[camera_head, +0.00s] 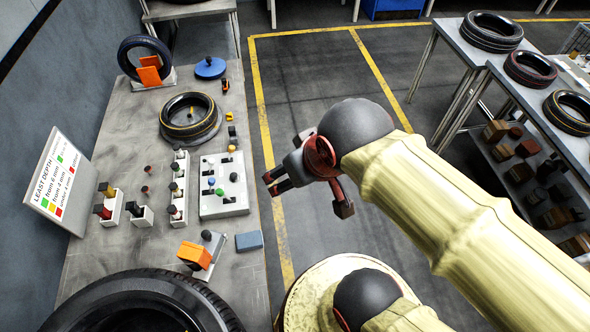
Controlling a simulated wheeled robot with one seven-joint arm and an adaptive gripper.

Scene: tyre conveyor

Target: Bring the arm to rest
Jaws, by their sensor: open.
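My gripper (281,182) is at the end of my arm, in the middle of the picture. Its dark fingers point left toward the workbench (115,262). The fingers stand apart with nothing between them. The gripper is beside the bench's right edge, over the floor. My arm, in a pale yellow cover, reaches in from the lower right.
On the bench are a tyre on a round stand (188,116), an upright tyre (144,57), a grey block with coloured knobs (224,184), an orange device (194,255) and a sign (57,183). A large tyre (140,303) is near. Tables with tyres (493,31) stand right. Floor between is clear.

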